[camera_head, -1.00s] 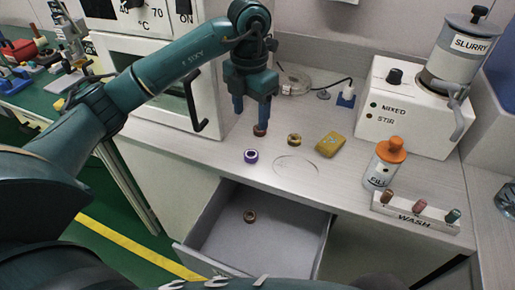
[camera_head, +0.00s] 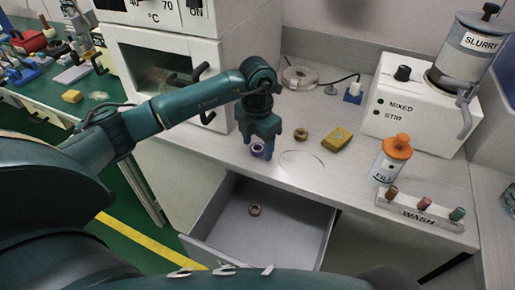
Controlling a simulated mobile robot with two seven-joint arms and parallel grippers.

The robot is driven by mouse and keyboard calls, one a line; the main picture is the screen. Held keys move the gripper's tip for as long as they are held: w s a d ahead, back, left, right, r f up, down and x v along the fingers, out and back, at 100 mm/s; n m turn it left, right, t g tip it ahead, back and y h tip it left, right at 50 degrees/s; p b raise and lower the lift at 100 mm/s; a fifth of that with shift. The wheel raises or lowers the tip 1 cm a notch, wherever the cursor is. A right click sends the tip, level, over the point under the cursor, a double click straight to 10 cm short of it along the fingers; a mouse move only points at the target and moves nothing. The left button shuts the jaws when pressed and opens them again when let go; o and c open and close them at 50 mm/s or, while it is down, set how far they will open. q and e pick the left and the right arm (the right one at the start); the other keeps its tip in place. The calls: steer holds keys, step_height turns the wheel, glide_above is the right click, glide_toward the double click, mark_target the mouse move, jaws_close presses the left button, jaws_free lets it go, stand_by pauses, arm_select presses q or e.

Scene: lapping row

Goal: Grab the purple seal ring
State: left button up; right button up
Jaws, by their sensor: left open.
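The purple seal ring (camera_head: 257,151) lies on the pale bench top, near the edge above the open drawer. My left gripper (camera_head: 258,149) points down over it with its jaws open. Its fingers are on either side of the ring and partly cover it; I cannot tell whether they touch it. My right gripper does not show.
A brown-yellow ring (camera_head: 301,134) and a yellow block (camera_head: 336,138) lie to the right. A brown ring (camera_head: 254,209) lies in the open drawer (camera_head: 290,236). The FILL bottle (camera_head: 390,160) and WASH rack (camera_head: 428,212) stand farther right. An oven (camera_head: 160,70) stands behind my left arm.

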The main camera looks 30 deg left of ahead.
arm_select(q)
steer(key=shift+c, duration=0.2)
steer(key=c, duration=1)
